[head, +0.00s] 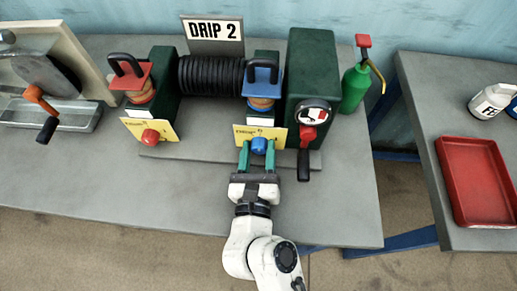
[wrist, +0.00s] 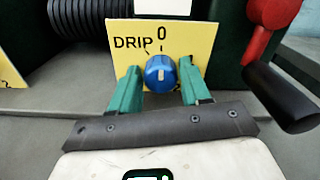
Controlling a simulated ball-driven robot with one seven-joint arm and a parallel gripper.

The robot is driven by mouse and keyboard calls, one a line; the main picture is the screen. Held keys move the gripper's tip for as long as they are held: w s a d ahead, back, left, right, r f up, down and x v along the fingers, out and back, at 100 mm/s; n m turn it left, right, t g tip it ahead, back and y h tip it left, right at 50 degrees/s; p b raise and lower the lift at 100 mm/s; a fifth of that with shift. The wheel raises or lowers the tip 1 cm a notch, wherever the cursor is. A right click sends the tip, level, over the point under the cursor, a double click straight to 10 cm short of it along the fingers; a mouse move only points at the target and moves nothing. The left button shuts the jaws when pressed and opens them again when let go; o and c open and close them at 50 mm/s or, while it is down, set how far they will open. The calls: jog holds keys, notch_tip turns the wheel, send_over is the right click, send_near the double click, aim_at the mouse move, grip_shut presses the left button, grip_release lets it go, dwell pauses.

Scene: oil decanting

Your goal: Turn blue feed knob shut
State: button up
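The blue feed knob (head: 259,145) sits at the lower edge of a yellow plate (head: 245,133) below the blue-topped oiler (head: 262,80). In the wrist view the blue knob (wrist: 160,72) has a white pointer line, and the plate (wrist: 120,30) reads DRIP and 0. The line points toward the lower part of the knob's face. My gripper (head: 258,152) has green fingers, one on each side of the knob. In the wrist view the fingers (wrist: 160,80) are apart, with small gaps seeming to show beside the knob; contact is not clear.
A red knob (head: 150,136) on another yellow plate is at the left. A red lever with a black handle (head: 304,160) hangs close to the right of my gripper. A green oil can (head: 355,85) stands farther right. A red tray (head: 480,180) lies on the right table.

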jog(key=o, duration=0.3)
jog(key=s+b, duration=0.1)
jog(key=s, duration=0.3)
jog(key=s+b, duration=0.1)
jog(key=s, duration=0.4)
jog(key=shift+s+a+f+b, duration=0.15)
jog(key=shift+s+a+b, duration=0.05)
jog(key=shift+s+b, duration=0.1)
jog(key=shift+s, duration=0.6)
